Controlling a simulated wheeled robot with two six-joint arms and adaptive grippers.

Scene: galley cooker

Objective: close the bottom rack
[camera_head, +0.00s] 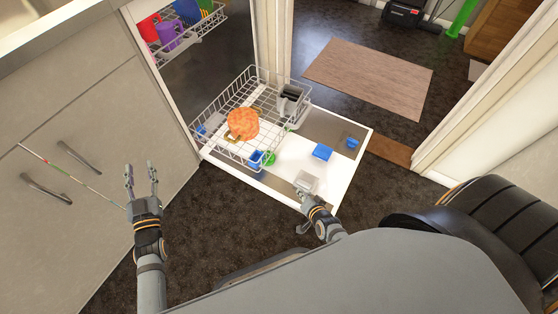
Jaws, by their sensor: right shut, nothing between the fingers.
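The bottom rack (222,105) is a white wire basket, pulled out over the lowered white door (300,160) of the dishwasher. An orange, round item and a dark grey cutlery basket (290,99) sit in it.
An upper rack (190,36) holds several coloured cups. Blue pieces (323,151) lie on the door, right of the rack. Grey cabinets with handles (46,189) stand at the left, a black padded seat (490,215) at the right. A brown mat (368,77) lies beyond the doorway.

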